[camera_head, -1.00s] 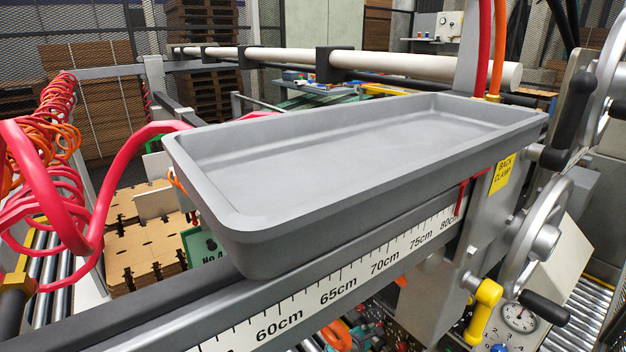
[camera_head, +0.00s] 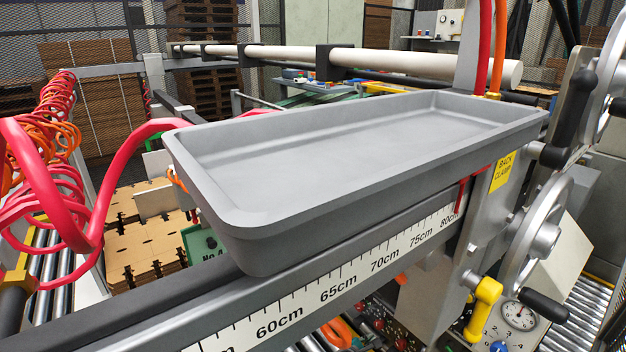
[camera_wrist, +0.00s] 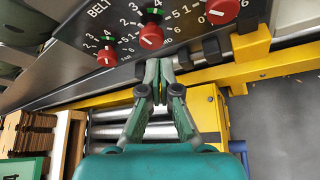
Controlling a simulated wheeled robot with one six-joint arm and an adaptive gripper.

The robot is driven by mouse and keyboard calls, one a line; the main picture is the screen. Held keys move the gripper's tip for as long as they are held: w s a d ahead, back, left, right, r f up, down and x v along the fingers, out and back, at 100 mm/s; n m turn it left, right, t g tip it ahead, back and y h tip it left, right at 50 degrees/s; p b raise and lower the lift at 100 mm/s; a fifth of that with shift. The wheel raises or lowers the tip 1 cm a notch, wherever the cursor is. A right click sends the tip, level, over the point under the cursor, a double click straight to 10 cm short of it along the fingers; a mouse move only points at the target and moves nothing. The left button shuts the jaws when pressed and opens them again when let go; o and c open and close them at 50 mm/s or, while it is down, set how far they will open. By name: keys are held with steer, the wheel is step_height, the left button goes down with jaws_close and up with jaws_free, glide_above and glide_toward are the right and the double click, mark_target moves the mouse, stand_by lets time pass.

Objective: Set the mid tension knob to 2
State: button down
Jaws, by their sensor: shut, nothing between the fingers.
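The wrist view shows a dark slanted panel with red knobs and white number scales. A middle red knob (camera_wrist: 151,36) has a green marker above it and digits around it. Its pale pointer mark is too small to read surely. Another red knob (camera_wrist: 106,56) lies to its left, and a third (camera_wrist: 222,12) to its upper right. No tension label is readable, so I cannot tell which is the mid tension knob. My gripper (camera_wrist: 158,68) is shut and empty, its tips just below the middle knob in the picture, apparently apart from it. The head view does not show my gripper.
A yellow rail (camera_wrist: 205,75) and dark round parts (camera_wrist: 211,49) lie right of my fingertips. Metal rollers (camera_wrist: 112,116) are below. In the head view, a grey tray (camera_head: 340,150) sits above a centimetre scale (camera_head: 338,290), with a yellow handle (camera_head: 484,308) at right.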

steer(key=shift+w+d, duration=0.6)
steer(key=shift+d, duration=0.25)
steer(key=shift+w+d, duration=0.65)
steer(key=shift+d, duration=0.2)
steer(key=shift+w+d, duration=0.6)
steer(key=shift+d, duration=0.25)
steer(key=shift+w, duration=0.1)
steer(key=shift+w+a+r, duration=0.2)
steer(key=shift+w+a, duration=0.05)
steer(key=shift+w+a+r, duration=0.15)
steer(key=shift+w+r, duration=0.05)
steer(key=shift+w, duration=0.05)
steer(key=shift+w+a, duration=0.2)
steer(key=shift+w, duration=0.05)
steer(key=shift+r, duration=0.1)
steer(key=shift+s+r, duration=0.1)
steer(key=shift+r, duration=0.25)
steer(key=shift+s+a, duration=0.9)
steer(key=shift+a, duration=0.3)
steer(key=shift+s+a, duration=0.85)
steer(key=shift+a, duration=0.3)
